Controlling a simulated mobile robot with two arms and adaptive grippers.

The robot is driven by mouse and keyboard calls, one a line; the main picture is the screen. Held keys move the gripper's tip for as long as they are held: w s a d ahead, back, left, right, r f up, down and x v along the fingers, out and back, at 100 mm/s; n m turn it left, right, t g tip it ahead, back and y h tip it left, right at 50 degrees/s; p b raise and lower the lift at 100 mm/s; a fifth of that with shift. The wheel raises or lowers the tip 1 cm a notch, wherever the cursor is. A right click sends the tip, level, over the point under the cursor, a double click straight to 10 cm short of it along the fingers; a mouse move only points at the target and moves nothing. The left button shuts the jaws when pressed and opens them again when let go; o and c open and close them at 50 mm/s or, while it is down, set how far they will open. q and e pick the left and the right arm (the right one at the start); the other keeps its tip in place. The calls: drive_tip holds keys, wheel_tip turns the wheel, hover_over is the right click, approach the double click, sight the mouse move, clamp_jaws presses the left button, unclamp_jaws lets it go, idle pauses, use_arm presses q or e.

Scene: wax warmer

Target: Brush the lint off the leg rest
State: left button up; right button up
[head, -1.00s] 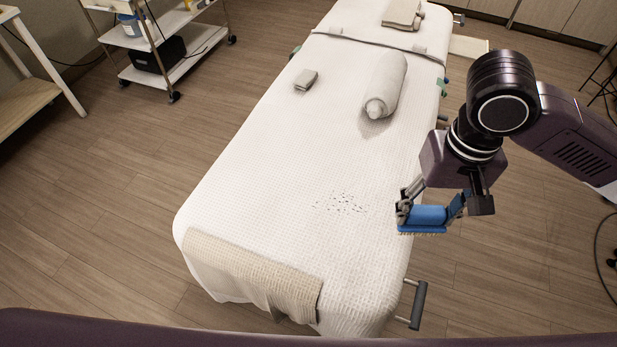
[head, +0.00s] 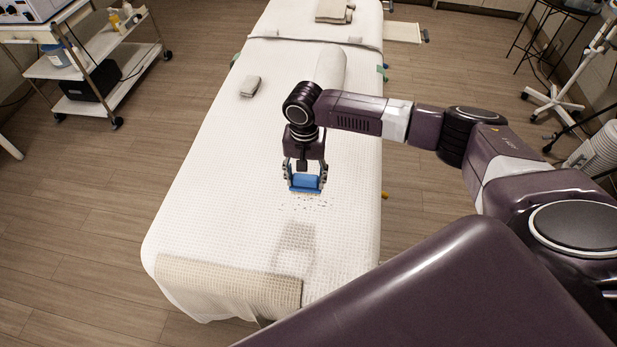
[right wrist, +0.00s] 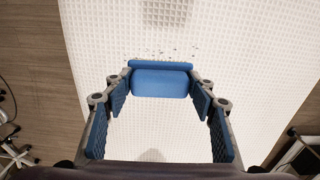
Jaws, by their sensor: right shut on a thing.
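The leg rest (head: 215,205) is the near part of the long white-covered bed. Dark lint specks (head: 318,206) lie scattered on it, close to the brush in the head view; they also show just past the brush in the right wrist view (right wrist: 170,53). My right gripper (head: 305,178) is shut on the blue brush (head: 306,184), one finger at each end. The brush also shows between the fingers in the right wrist view (right wrist: 160,82). Its shadow falls apart on the cover, so it appears raised above it. My left gripper is not in view.
A beige towel (head: 230,285) lies over the bed's near end. A white bolster (head: 331,66) lies partly behind my right arm, with a small grey folded cloth (head: 250,86) to its left. A trolley (head: 85,72) stands on the floor at left.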

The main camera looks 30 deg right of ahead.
sight(309, 190)
drive_tip(key=shift+w+d+f, duration=0.25)
drive_tip(key=shift+d+f, duration=0.4)
drive_tip(key=shift+f, duration=0.25)
drive_tip(key=shift+r+p, duration=0.2)
drive_tip(key=shift+p, duration=0.3)
drive_tip(key=shift+f, duration=0.35)
drive_tip(key=shift+f+b, duration=1)
drive_tip(key=shift+f, duration=1.4)
drive_tip(key=shift+p, duration=0.5)
